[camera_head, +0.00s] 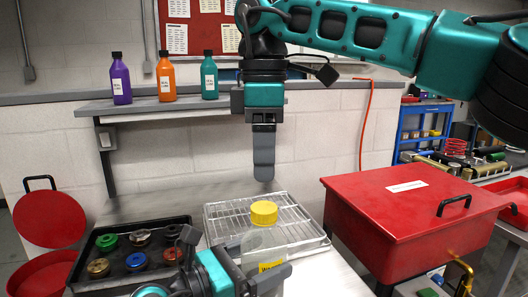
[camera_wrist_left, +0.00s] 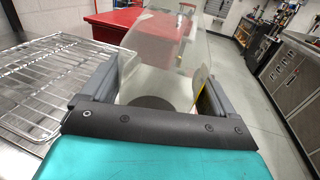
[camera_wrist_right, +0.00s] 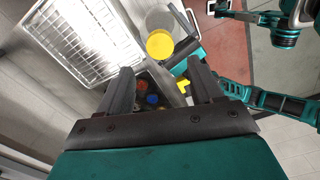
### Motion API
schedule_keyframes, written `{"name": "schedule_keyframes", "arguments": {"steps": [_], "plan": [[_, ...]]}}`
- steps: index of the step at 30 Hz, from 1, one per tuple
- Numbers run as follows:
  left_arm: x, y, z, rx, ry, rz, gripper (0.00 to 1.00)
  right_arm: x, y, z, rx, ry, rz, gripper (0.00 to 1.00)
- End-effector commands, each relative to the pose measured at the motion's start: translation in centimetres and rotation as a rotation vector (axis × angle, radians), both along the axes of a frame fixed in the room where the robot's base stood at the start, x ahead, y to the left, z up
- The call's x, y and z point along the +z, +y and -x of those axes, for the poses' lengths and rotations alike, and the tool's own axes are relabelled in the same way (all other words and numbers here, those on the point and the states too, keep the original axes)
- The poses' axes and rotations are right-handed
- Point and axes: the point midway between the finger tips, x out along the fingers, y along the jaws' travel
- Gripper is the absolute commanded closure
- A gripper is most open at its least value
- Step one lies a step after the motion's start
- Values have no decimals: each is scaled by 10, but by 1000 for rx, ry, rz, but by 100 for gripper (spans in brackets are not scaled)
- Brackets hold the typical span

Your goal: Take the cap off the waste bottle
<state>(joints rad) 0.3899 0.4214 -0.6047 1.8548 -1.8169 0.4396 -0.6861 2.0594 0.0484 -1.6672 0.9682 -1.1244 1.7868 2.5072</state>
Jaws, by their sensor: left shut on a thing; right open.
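The waste bottle (camera_head: 262,246) is a clear container with a yellow label, standing at the front of the bench. Its yellow cap (camera_head: 264,212) sits on top; the cap also shows in the right wrist view (camera_wrist_right: 159,45). My left gripper (camera_head: 268,278) is shut on the bottle's lower body, and the clear wall fills the space between its fingers in the left wrist view (camera_wrist_left: 155,85). My right gripper (camera_head: 264,172) points down above the cap, apart from it. It is open and empty in the right wrist view (camera_wrist_right: 163,82).
A wire rack (camera_head: 222,216) lies behind the bottle. A black tray (camera_head: 82,257) with several coloured round parts is at left. A red lidded tank (camera_head: 400,215) stands at right. Purple (camera_head: 121,82), orange (camera_head: 166,80) and teal (camera_head: 209,78) bottles stand on the shelf (camera_head: 140,106).

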Motion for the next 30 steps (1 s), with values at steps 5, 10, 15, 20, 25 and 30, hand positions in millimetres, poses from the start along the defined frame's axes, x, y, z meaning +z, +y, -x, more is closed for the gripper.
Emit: {"name": "schedule_keyframes", "arguments": {"steps": [5, 10, 15, 20, 25, 30], "plan": [[0, 0, 0, 1, 0, -1, 97, -3, 0, 0, -83, 0, 1, 34], [0, 0, 0, 0, 0, -1, 97, -21, -1, 0, -90, 2, 2, 34], [0, 0, 0, 0, 0, -1, 97, -49, -1, 0, -89, 3, 1, 34], [0, 0, 0, 0, 0, -1, 97, -69, -1, 0, -89, 1, 2, 34], [0, 0, 0, 1, 0, -1, 97, -79, 0, 0, -89, 0, 0, 34], [0, 0, 0, 1, 0, -1, 97, -80, 0, 0, -89, -1, 0, 34]]}}
